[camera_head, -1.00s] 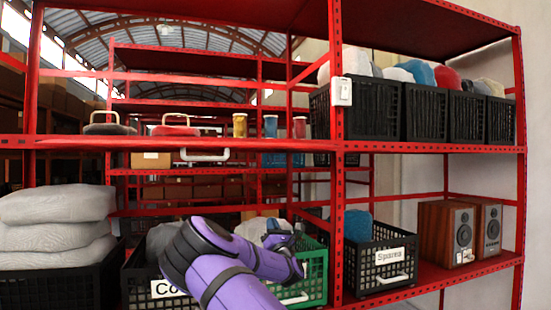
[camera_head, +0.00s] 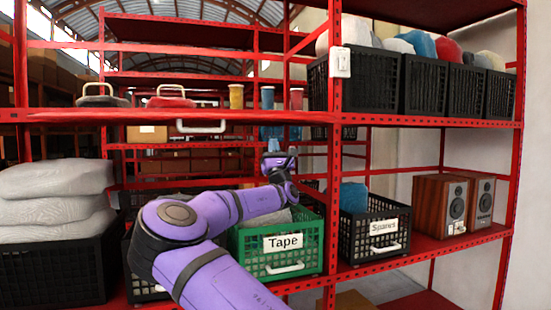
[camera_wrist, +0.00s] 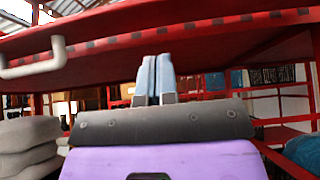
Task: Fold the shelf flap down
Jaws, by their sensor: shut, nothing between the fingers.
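The red shelf flap (camera_head: 100,114) spans the left bay at mid height and looks about level, with a pale handle (camera_head: 202,126) hanging at its front edge. In the wrist view, the underside of the red panel (camera_wrist: 220,48) is overhead and the handle (camera_wrist: 35,60) is at the upper left. My gripper (camera_head: 277,145) is below the panel, right of the handle, above the green bin. In the wrist view, its blue-grey fingertips (camera_wrist: 155,62) are together and empty, pointing up toward the panel. I cannot tell whether they touch it.
Two lidded pots (camera_head: 171,97) and several coloured cups (camera_head: 236,96) appear along the flap's level. Below are grey sacks (camera_head: 55,195), the green Tape bin (camera_head: 250,262) and the black Spares bin (camera_head: 372,252). A red post (camera_head: 334,180) stands just right of my gripper.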

